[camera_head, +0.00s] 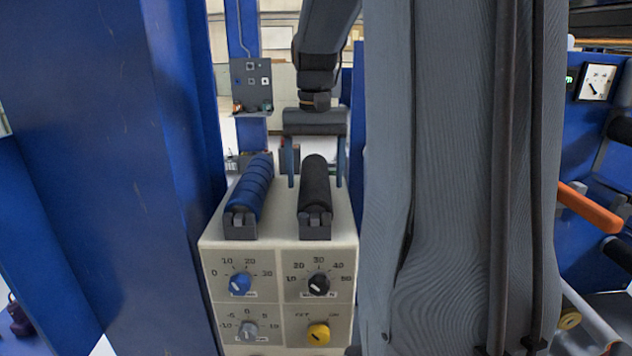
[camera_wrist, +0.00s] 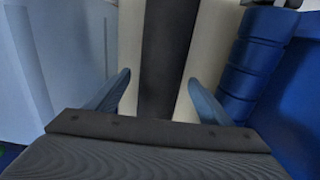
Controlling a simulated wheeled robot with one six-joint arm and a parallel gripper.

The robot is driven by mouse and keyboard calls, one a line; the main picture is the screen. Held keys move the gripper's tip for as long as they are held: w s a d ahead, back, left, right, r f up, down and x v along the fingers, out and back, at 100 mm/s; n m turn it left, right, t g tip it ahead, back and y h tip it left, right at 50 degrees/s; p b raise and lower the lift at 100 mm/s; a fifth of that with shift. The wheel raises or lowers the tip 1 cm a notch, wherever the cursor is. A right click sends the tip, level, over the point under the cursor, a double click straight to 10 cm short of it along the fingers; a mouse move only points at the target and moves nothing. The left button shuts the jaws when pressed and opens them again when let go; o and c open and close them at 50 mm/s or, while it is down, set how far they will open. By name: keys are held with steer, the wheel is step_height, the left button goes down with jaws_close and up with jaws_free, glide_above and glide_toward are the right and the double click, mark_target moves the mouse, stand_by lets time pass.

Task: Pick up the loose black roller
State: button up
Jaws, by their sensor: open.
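The black roller (camera_head: 315,192) lies lengthwise on top of the cream control box (camera_head: 210,240), its near end at a dark bracket (camera_head: 315,230). In the wrist view the black roller (camera_wrist: 170,45) runs as a dark band between the fingers. My gripper (camera_head: 315,178) is open above the box, with one blue-grey finger on each side of the black roller. In the wrist view my gripper (camera_wrist: 158,78) shows a gap on both sides of the roller.
A ribbed blue roller (camera_head: 250,190) lies parallel, just left of the black one; it shows at right in the wrist view (camera_wrist: 250,65). Knobs, including a yellow one (camera_head: 318,334), are on the box front. A blue panel (camera_head: 110,130) stands close at left.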

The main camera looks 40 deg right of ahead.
steer(key=shift+f, duration=0.45)
steer(key=shift+c, duration=0.3)
steer(key=c, duration=1.6)
